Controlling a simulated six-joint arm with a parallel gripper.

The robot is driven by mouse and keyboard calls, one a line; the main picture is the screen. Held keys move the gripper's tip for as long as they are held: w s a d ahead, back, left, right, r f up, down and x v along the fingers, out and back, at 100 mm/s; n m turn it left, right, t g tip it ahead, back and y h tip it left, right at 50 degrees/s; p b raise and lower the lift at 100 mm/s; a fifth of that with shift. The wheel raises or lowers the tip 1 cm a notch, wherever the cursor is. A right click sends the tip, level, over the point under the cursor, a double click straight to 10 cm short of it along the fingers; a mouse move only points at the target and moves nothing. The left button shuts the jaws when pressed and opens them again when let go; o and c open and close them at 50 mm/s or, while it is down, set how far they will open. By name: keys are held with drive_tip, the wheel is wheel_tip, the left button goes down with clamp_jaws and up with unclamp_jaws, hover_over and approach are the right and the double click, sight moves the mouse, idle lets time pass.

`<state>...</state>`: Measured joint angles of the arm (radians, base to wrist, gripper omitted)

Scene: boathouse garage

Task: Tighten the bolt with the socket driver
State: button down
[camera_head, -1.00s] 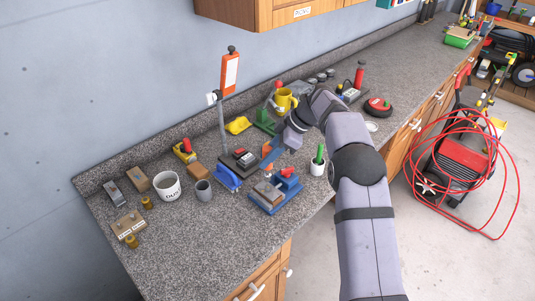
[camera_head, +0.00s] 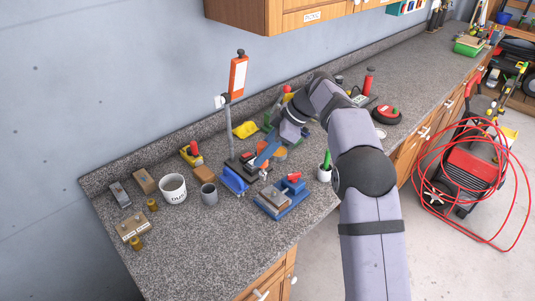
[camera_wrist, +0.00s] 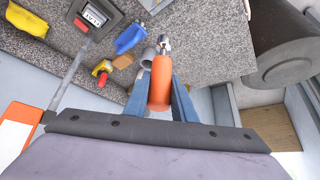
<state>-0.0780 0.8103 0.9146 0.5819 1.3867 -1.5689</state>
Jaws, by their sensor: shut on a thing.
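My gripper (camera_head: 268,152) is shut on the orange handle of the socket driver (camera_wrist: 160,84). In the wrist view its blue fingers (camera_wrist: 160,100) flank the handle, and the metal shaft and socket end (camera_wrist: 163,42) point away from me. In the head view the gripper hangs above the counter, behind the blue fixture with a red handle (camera_head: 294,179), and the driver is mostly hidden. That fixture holds a grey-brown block (camera_head: 273,196). I cannot make out the bolt in either view.
A grey cup (camera_head: 209,194), white mug (camera_head: 173,189) and labelled block (camera_head: 132,228) are farther left. A white cup with a green item (camera_head: 325,172) is right. The front counter is bare.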

sight(264, 174)
drive_tip(key=shift+s+a+f, duration=0.1)
drive_tip(key=shift+s, duration=0.3)
drive_tip(key=shift+s+f+m, duration=0.25)
drive_tip(key=shift+m, duration=0.05)
drive_tip(key=f+m, duration=0.1)
drive_tip(key=d+f+m+t, duration=0.1)
drive_tip(key=f, duration=0.1)
drive_tip(key=f+m+t, duration=0.1)
drive_tip(key=f+m, duration=0.1)
drive_tip(key=shift+d+h, duration=0.3)
drive_tip(key=shift+d, duration=0.1)
drive_tip(key=shift+w+d+f+m+t+h, duration=0.1)
drive_tip(key=shift+w+d+m+t+h, duration=0.25)
drive_tip(key=shift+w+m, duration=0.35)
drive_tip(key=shift+w+d+f+m+t+h, duration=0.1)
drive_tip(key=shift+w+d+m+t, duration=0.15)
drive_tip(key=shift+w+m+t, duration=0.35)
drive_tip(key=shift+w+d+f+m+t+h, duration=0.1)
drive_tip(key=shift+w+d+m+t+h, duration=0.2)
drive_tip(key=shift+w+m, duration=0.5)
drive_tip(key=shift+f+b, duration=0.15)
drive_tip(key=shift+b, duration=0.5)
drive_tip(key=shift+f+b, duration=1.05)
drive_tip(key=shift+b, duration=0.05)
drive_tip(key=shift+f+b, duration=0.35)
